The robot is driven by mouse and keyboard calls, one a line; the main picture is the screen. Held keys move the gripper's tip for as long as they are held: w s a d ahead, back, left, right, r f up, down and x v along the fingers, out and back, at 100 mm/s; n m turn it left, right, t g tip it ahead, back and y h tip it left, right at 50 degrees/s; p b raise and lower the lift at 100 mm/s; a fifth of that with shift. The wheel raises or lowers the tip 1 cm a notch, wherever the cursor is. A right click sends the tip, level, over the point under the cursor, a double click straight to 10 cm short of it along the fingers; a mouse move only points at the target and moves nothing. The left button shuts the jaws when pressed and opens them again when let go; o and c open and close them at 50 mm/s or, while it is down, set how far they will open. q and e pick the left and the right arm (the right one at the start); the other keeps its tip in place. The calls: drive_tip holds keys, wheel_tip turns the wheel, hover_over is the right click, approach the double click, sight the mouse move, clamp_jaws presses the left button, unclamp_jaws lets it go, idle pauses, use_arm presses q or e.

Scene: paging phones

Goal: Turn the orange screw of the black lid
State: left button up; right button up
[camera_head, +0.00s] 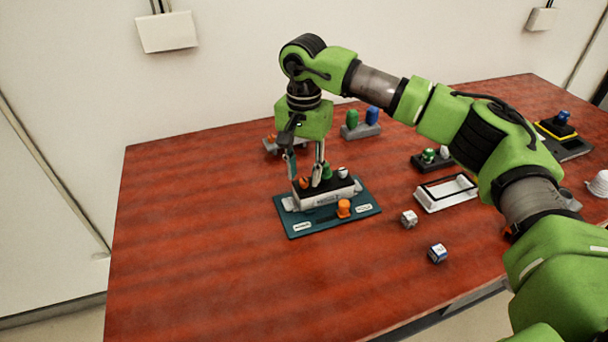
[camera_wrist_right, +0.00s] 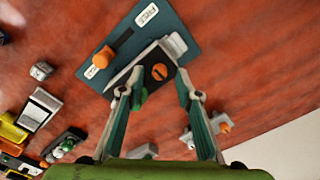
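A white box with a black lid (camera_head: 316,187) stands on a teal board (camera_head: 298,222); the black lid also shows in the right wrist view (camera_wrist_right: 149,76). The orange screw (camera_head: 304,183) is on the lid's left part, and its dark slot shows in the right wrist view (camera_wrist_right: 160,72). A green knob (camera_head: 326,171) and a white knob (camera_head: 342,172) are also on or behind the box. My right gripper (camera_head: 306,176) points down over the lid, fingers apart at either side of the screw (camera_wrist_right: 155,85). I cannot tell whether they touch it. My left gripper is not in view.
An orange knob (camera_head: 344,208) sits on the board's front. Two dice-like cubes (camera_head: 409,218) (camera_head: 438,253) and a white frame (camera_head: 446,206) lie to the right. A grey block with green and blue pegs (camera_head: 361,131) stands behind. The table's left and front are clear.

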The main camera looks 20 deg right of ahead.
sight(304, 180)
wheel_tip(304, 180, up, 10)
drive_tip(key=shift+r, duration=0.2)
idle(0.4)
